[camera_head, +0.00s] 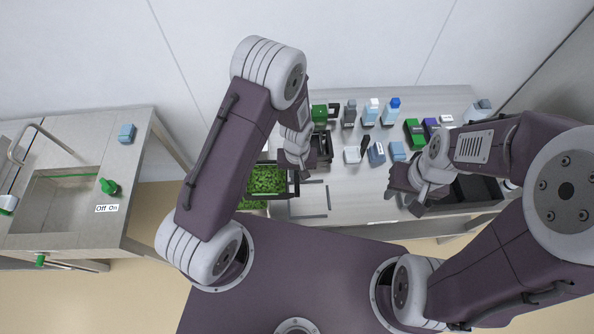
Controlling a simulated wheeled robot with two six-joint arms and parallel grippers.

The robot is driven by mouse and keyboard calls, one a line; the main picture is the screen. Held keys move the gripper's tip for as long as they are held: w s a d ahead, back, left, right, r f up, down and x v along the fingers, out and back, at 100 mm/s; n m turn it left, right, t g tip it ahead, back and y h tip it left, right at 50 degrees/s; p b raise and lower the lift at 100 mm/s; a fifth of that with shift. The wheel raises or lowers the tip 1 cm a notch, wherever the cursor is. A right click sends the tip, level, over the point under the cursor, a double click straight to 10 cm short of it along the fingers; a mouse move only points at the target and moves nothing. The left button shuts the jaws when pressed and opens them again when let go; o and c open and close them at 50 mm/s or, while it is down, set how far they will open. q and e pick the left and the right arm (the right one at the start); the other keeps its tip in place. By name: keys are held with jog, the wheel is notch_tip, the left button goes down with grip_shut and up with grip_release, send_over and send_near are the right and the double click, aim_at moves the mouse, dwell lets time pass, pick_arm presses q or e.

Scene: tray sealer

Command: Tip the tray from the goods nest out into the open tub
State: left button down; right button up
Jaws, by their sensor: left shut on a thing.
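A black tray (295,189) filled with green leafy goods (267,179) is at the left end of the steel table. My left gripper (296,166) is at its right side and is shut on it; my own wrist hides the fingertips. More green goods (252,204) show just below the tray, partly hidden by my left arm; I cannot tell what holds them. Another black tray or nest (325,147) is right behind the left gripper. My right gripper (416,200) is over the right part of the table, apart from the tray, its jaws unclear.
Bottles (370,112), a green canister (319,117) and small blue boxes (376,154) stand along the table (345,190). A dark bin (480,188) is at the right, partly behind my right arm.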

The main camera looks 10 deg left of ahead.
pick_arm(q)
jog(key=r+h+b, duration=0.1)
jog(key=b, duration=0.3)
jog(key=a+r+h+b, duration=0.1)
jog(key=b, duration=0.4)
jog(key=r+h+b, duration=0.1)
jog(key=b, duration=0.3)
jog(key=shift+s+a+t+h, duration=0.1)
jog(key=shift+a+t+h, duration=0.2)
jog(key=shift+t, duration=0.1)
dwell(0.5)
jog(key=shift+b, duration=0.45)
jog(key=r+b, duration=0.1)
jog(key=a+h+b, duration=0.1)
jog(key=b, duration=0.1)
jog(key=shift+s+a+r+t+h, duration=0.15)
jog(key=shift+a+r+t+h, duration=0.1)
jog(key=shift+r+t+h, duration=0.1)
jog(key=shift+s+a+r+t+h+b, duration=0.25)
jog(key=shift+a+r+h+b, duration=0.4)
jog(key=shift+a+r+h, duration=0.35)
jog(key=shift+s+a+r+t+h+b, duration=0.25)
jog(key=shift+a+r+h+b, duration=0.35)
jog(key=shift+a+r+h, duration=0.4)
